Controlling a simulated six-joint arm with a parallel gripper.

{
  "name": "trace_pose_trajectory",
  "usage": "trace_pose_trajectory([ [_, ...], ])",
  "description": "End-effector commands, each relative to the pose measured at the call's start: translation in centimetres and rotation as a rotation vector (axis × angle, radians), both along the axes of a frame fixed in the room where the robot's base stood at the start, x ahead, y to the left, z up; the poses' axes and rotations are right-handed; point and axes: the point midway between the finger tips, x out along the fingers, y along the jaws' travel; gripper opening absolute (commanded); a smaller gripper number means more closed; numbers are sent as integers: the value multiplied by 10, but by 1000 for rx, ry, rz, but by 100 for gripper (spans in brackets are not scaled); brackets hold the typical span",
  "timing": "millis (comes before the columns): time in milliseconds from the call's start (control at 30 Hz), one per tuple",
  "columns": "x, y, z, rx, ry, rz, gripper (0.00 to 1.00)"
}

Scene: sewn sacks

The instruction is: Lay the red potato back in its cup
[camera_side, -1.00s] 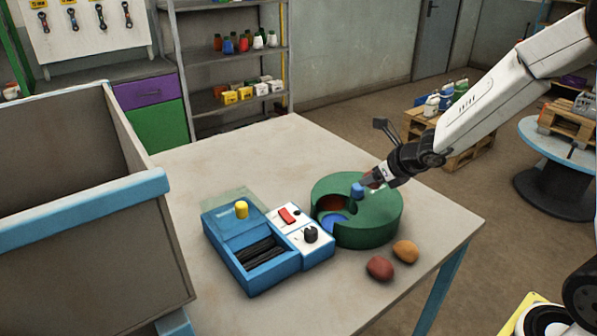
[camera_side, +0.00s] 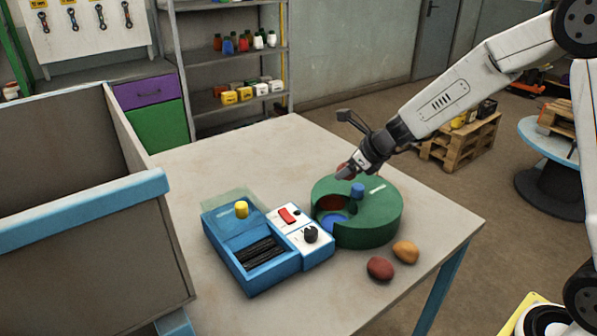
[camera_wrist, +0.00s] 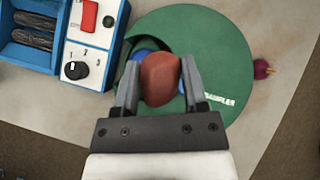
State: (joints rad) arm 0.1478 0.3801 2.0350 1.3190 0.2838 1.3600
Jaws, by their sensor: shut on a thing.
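My gripper (camera_wrist: 158,85) is shut on a reddish-brown potato (camera_wrist: 160,78), held between both fingers. In the side view my gripper (camera_side: 347,173) is above the back left of a round green drum (camera_side: 372,228); only a bit of the potato's red shows there. The drum has a blue knob (camera_side: 357,190) on top and an opening at its front left, with a red compartment (camera_side: 331,203) and a blue one (camera_side: 335,221). In the wrist view the potato hides most of that opening. Another red potato (camera_side: 380,268) lies on the table in front of the drum.
An orange-brown potato (camera_side: 405,251) lies beside the red one. A blue box with a switch panel (camera_side: 300,236) stands left of the drum. A large grey bin (camera_side: 90,250) is at left. The back of the table is clear.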

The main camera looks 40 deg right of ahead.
Motion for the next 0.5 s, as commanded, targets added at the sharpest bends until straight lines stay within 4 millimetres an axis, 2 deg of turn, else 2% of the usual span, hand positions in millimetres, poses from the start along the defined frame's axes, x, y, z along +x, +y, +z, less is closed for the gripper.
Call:
trace_pose_trajectory([
  [300,25,20,-2,-70,22,208,0],
  [500,38,26,-7,-120,31,326,0],
])
